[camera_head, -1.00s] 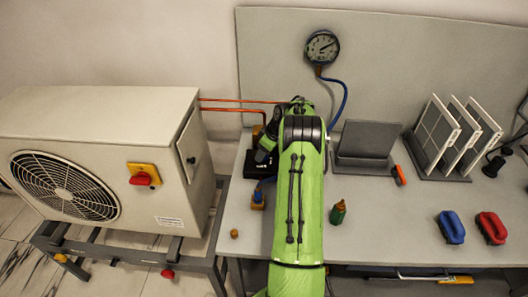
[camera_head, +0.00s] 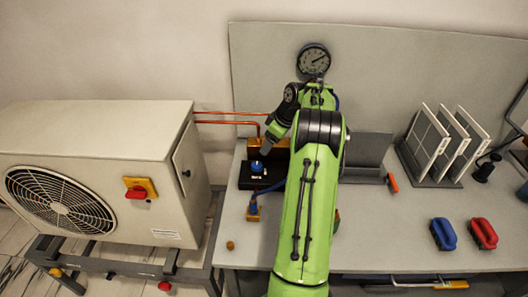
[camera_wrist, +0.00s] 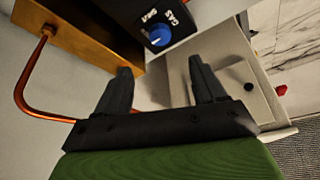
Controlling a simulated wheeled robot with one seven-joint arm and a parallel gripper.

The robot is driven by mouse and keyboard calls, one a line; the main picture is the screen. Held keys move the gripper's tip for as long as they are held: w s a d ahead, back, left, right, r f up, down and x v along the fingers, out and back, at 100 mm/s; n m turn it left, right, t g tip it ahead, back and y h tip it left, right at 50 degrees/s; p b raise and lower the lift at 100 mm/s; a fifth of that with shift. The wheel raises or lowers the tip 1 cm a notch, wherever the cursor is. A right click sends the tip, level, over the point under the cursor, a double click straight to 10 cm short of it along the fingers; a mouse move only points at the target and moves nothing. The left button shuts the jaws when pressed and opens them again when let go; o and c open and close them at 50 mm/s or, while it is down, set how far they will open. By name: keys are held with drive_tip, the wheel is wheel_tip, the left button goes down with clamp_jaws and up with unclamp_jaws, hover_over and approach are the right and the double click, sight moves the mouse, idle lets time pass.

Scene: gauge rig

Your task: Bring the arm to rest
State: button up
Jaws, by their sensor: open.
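My gripper is open and empty; its two dark fingers stand apart in the wrist view (camera_wrist: 160,66). In the head view my green arm reaches over the bench and bends down to the left, with its end above a black valve box (camera_head: 250,181). The box carries a blue knob (camera_head: 257,167). In the wrist view the blue knob (camera_wrist: 158,36) sits beside lettering that reads like "GAS" and "SHUT", beyond the fingertips and apart from them.
A copper pipe (camera_wrist: 34,85) runs close to the left of my gripper in the wrist view. The fan unit (camera_head: 95,170) stands left of the bench. A round gauge (camera_head: 314,58) is behind my arm. White panels (camera_head: 425,138) stand right; the bench front right holds blue and red handled blocks.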

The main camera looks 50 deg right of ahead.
drive_tip(key=shift+v, duration=1.45)
